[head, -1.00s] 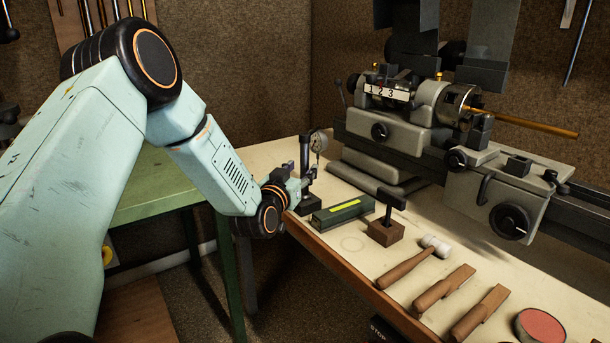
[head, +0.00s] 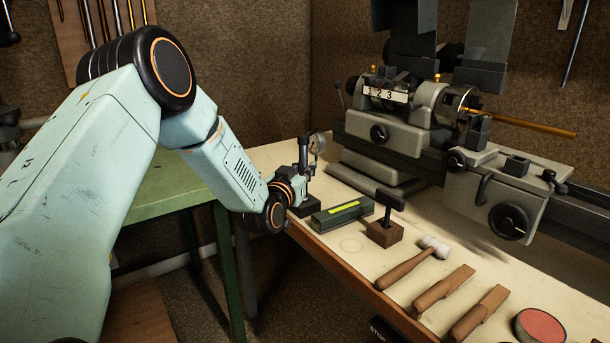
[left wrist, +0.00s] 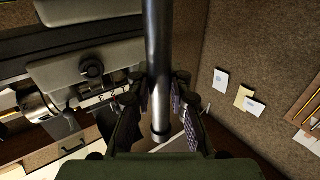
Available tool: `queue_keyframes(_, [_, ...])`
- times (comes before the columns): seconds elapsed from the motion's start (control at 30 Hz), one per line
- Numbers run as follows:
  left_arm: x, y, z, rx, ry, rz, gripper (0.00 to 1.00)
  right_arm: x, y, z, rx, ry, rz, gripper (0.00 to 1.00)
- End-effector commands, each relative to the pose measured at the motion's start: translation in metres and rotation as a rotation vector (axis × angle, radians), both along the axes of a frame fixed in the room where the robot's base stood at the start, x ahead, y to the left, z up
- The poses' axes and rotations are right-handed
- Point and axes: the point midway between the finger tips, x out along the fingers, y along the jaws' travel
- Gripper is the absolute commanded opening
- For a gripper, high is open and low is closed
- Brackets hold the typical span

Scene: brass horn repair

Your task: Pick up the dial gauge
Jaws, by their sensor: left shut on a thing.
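The dial gauge (head: 317,143) is on a dark upright post with a dark base, at the far left end of the pale bench. My left gripper (head: 305,178) is at this post, above the base. In the left wrist view the round grey metal post (left wrist: 158,60) runs down between the two fingers of my left gripper (left wrist: 160,92), which are shut on it. The stand is upright, and its base looks to be at bench level. The gripper partly hides the lower post. My right gripper is not in view.
A green box with a yellow stripe (head: 342,213) lies just right of the stand. A lathe (head: 430,120) fills the back. A green table (head: 150,190) is at left.

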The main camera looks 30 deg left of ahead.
Motion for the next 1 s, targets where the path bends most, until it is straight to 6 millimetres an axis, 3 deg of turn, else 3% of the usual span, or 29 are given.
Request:
queue_keyframes(0.77, [0.001, 0.001, 0.005, 0.002, -0.012, 0.003, 0.00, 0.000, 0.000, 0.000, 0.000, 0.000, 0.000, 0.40])
queue_keyframes(1.0, [0.001, 0.001, 0.032, 0.001, -0.015, 0.003, 0.00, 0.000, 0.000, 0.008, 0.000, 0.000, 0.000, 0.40])
